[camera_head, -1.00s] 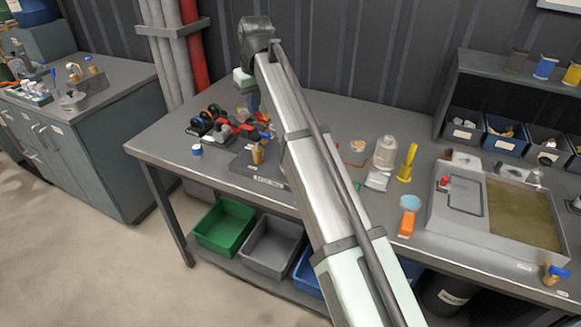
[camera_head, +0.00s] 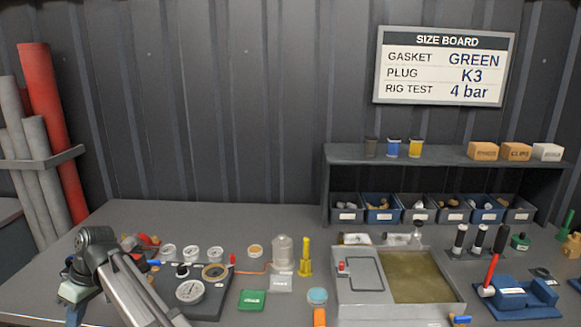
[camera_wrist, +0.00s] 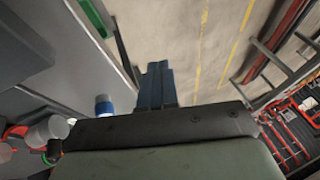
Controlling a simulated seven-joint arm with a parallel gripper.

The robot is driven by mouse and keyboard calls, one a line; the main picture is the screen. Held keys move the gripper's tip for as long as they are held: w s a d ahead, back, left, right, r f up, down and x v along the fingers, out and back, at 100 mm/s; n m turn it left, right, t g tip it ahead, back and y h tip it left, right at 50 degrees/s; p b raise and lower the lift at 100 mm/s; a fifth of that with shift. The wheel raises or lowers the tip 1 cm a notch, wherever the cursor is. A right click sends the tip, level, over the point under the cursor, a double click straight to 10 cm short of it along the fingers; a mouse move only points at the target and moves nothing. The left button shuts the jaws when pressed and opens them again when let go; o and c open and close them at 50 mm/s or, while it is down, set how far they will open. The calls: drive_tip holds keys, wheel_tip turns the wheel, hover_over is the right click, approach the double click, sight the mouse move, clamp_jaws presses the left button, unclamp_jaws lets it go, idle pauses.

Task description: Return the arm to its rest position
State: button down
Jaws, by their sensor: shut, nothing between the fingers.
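My arm (camera_head: 140,290) reaches up from the bottom edge to the front left of the workbench in the head view. Its wrist bends down there, and my gripper (camera_head: 76,312) hangs at the lower left, partly cut off by the picture edge. In the wrist view my gripper (camera_wrist: 157,85) shows its dark blue fingers pressed together, with nothing between them. Below and beyond the fingers is the bare concrete floor (camera_wrist: 190,40). A small blue and white container (camera_wrist: 104,106) is just left of the fingers.
The workbench (camera_head: 240,220) holds gauges (camera_head: 190,290) near my arm, a clear bottle (camera_head: 283,250), a yellow tool (camera_head: 305,258) and a grey tray rig (camera_head: 362,295). A shelf with bins (camera_head: 345,212) stands at the back. Pipes (camera_head: 50,140) stand at the left wall.

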drive_tip(key=s+a+f+n+g+y, duration=0.1)
drive_tip(key=s+a+f+n+g, duration=0.1)
drive_tip(key=s+f, duration=0.45)
drive_tip(key=s+a+f+n+g, duration=0.1)
drive_tip(key=s+f+g, duration=0.15)
drive_tip(key=s, duration=0.65)
drive_tip(key=s+d+f+g, duration=0.2)
drive_tip(key=s+d+f, duration=0.15)
drive_tip(key=f, duration=0.35)
drive_tip(key=w+d+f+m+g+y, duration=0.1)
drive_tip(key=w+d+f+m, duration=0.1)
drive_tip(key=d+f+m, duration=0.5)
drive_tip(key=w+d+f+m, duration=0.2)
drive_tip(key=d+f, duration=0.2)
drive_tip(key=d, duration=0.7)
drive_tip(key=w+d+f+m+g+y, duration=0.1)
drive_tip(key=w+d+f+m, duration=0.1)
drive_tip(key=d+f+m, duration=0.5)
drive_tip(key=s+d+f+m+t+h, duration=0.1)
drive_tip(key=d+f, duration=0.6)
drive_tip(key=d, duration=0.7)
drive_tip(key=s+d+f+m+t+h, duration=0.1)
drive_tip(key=s+d+f+h, duration=0.3)
drive_tip(key=d, duration=1.1)
drive_tip(key=s+d+f+m+t+h, duration=0.2)
drive_tip(key=d+f, duration=0.8)
drive_tip(key=d, duration=0.5)
drive_tip(key=shift+s+t, duration=0.45)
drive_tip(key=shift+s, duration=0.05)
drive_tip(key=shift+a, duration=0.1)
